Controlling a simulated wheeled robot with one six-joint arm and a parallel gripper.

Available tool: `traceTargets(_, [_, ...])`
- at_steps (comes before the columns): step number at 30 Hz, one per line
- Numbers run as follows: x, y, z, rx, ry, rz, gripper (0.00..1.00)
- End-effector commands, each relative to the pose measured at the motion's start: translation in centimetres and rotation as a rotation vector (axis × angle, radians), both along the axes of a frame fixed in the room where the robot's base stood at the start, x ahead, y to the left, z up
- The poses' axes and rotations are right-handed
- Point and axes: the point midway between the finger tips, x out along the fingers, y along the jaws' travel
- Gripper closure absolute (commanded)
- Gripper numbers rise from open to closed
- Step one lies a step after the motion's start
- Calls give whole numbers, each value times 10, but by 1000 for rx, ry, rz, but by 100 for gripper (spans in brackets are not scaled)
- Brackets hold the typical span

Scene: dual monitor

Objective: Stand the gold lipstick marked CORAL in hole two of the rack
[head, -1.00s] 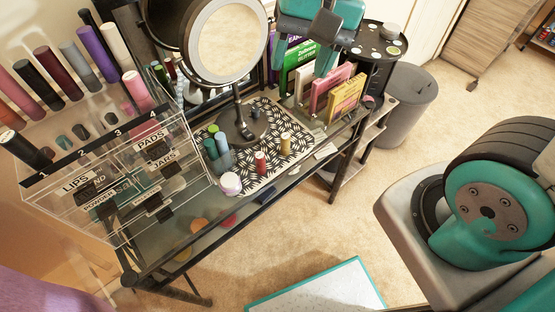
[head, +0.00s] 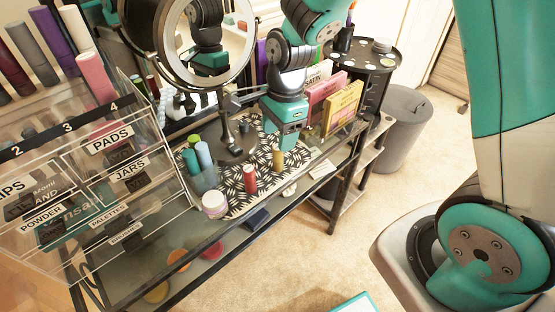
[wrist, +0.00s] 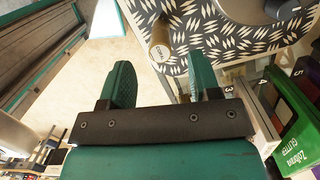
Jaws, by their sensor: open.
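A gold lipstick (head: 277,158) stands upright on the black-and-white patterned mat (head: 236,199), near its front right edge. No tube stands behind number 2; a pink tube (head: 96,78) stands behind 4.
A red lipstick (head: 250,179) stands left of the gold one. A pink-and-white jar (head: 215,204) and blue and green tubes (head: 203,155) are further left. The round mirror (head: 205,45) stands close behind my gripper. Boxes (head: 343,105) stand to the right.

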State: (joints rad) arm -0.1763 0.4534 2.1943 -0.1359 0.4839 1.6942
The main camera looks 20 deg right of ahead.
Motion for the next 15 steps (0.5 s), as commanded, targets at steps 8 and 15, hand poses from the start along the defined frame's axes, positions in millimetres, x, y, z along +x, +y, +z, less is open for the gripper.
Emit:
traceTargets(8, [-1, 2, -24, 0, 2, 1, 43])
traceTargets(15, [-1, 4, -60, 0, 2, 1, 43])
